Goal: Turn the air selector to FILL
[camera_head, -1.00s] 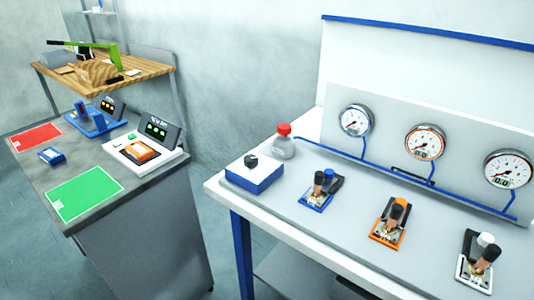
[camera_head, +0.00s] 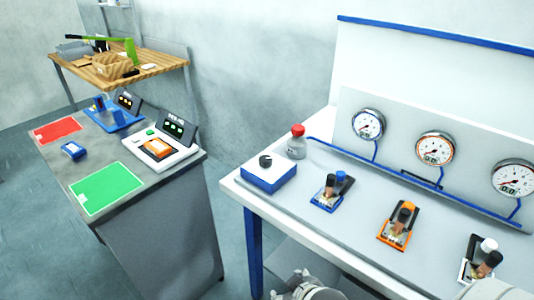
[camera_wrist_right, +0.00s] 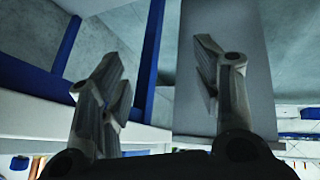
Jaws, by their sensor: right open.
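A white-topped blue box with a black knob (camera_head: 265,161) sits at the left end of the white bench; no label on it is readable. To its right on the bench stand a blue-based lever unit (camera_head: 327,206), an orange-based one (camera_head: 388,237) and a white-based one (camera_head: 464,271). I cannot tell which thing is the air selector or where FILL is marked. In the right wrist view my right gripper (camera_wrist_right: 157,62) is open and empty, its fingers wide apart. Pale parts of my own arm show at the head view's bottom edge. My left gripper is not in view.
Round gauges, such as the left one (camera_head: 368,124), and blue piping line the back panel. A grey counter (camera_head: 160,208) with a green mat (camera_head: 106,187) stands left, across a floor gap.

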